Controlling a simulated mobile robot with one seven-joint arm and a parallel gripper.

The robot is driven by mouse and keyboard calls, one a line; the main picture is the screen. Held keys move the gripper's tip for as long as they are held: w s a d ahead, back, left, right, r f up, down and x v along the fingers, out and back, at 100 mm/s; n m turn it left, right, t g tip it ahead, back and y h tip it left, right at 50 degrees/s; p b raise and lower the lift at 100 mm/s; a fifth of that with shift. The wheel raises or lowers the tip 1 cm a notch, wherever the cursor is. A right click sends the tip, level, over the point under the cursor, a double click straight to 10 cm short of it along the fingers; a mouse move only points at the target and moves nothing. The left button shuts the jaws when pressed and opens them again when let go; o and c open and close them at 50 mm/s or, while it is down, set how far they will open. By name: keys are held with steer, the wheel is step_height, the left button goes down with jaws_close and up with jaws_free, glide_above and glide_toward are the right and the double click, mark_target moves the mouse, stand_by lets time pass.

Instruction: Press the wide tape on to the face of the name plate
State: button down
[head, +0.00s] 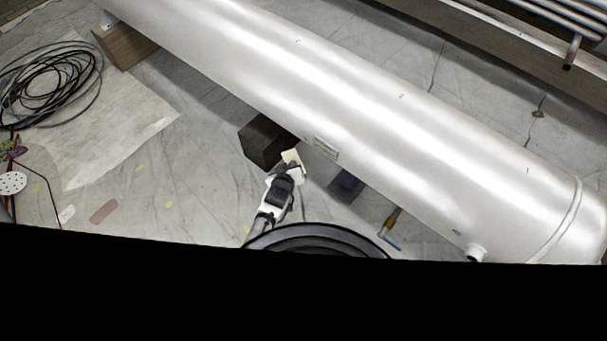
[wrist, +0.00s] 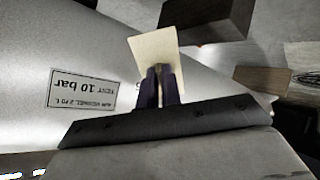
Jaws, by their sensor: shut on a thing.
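The name plate (head: 325,148) is a small framed rectangle on the lower side of the big white vessel (head: 400,120). My gripper (head: 291,167) is shut on a cream piece of wide tape (head: 290,155), left of the plate. In the wrist view the dark fingers (wrist: 159,78) pinch the lower edge of the flat tape (wrist: 155,52). The tape is apart from the plate in the picture; its gap from the vessel is unclear.
A dark block (head: 262,143) stands under the vessel, just behind my gripper. A dark blue item (head: 346,186) and a wooden-handled tool (head: 391,221) lie on the floor to the right. Coiled cable (head: 48,80) lies far left. A short pipe stub (head: 476,253) juts from the vessel.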

steer(key=shift+d+f+t+h+b, duration=0.15)
steer(key=shift+t+h+b, duration=0.15)
steer(key=shift+t+b, duration=0.4)
steer(key=s+d+r+m+t+h+b, duration=0.2)
steer(key=s+d+r+m+h+b, duration=0.1)
steer(key=h, duration=0.5)
steer(key=shift+s+d+r+m+b, duration=0.4)
steer(key=shift+r+m, duration=0.35)
steer(key=shift+m, duration=0.45)
steer(key=shift+w, duration=0.1)
steer(key=shift+f, duration=0.1)
steer(key=shift+b+x, duration=0.6)
steer(key=shift+x, duration=2.25)
steer(key=shift+b+x, duration=0.3)
steer(key=shift+x, duration=0.5)
steer(key=shift+d, duration=0.1)
